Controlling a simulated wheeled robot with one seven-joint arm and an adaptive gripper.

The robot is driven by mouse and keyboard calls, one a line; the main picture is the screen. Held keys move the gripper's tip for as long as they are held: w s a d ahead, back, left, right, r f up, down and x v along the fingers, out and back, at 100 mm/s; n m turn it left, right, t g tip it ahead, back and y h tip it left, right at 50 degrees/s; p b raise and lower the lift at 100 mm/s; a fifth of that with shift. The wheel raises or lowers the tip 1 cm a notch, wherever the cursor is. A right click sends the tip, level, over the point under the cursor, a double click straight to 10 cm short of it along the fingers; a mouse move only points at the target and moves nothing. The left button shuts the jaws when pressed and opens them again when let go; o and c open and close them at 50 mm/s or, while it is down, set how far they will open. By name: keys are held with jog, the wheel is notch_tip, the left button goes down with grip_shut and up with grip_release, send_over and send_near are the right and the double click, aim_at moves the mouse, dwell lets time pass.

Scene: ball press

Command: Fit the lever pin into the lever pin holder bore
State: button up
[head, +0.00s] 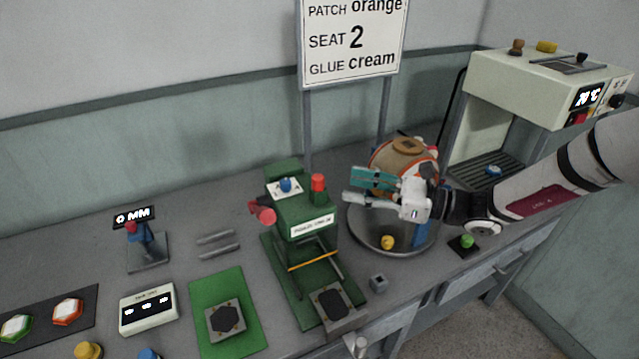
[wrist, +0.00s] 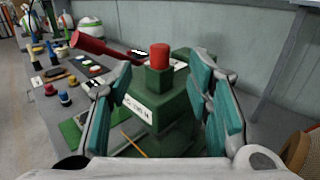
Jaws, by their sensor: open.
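The green press (head: 300,225) stands mid-table in the head view and fills the middle of the wrist view (wrist: 178,125). A red cylinder, seemingly the lever pin's head (head: 318,184), stands upright on the press top; it also shows in the wrist view (wrist: 159,56). Its lower part is hidden. A small grey block with a dark hole, possibly the lever pin holder (head: 378,283), sits on the table right of the press. My gripper (head: 368,189) is open and empty, right of the red head. In the wrist view, the head shows between its fingers (wrist: 162,82), apart from them.
A red lever (head: 262,211) sticks out from the press's left side. A round tray (head: 362,235) with a drum lies under my gripper. A cream machine (head: 540,85) stands at the right. Two grey rods (head: 216,240) lie left of the press.

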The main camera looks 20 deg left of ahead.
aim_at(318, 177)
jog(key=a, duration=0.2)
jog(key=a+p, duration=0.1)
jog(key=a, duration=0.5)
jog(key=shift+s+r, duration=0.1)
jog(key=shift+s, duration=0.3)
jog(key=shift+a, duration=0.5)
grip_shut()
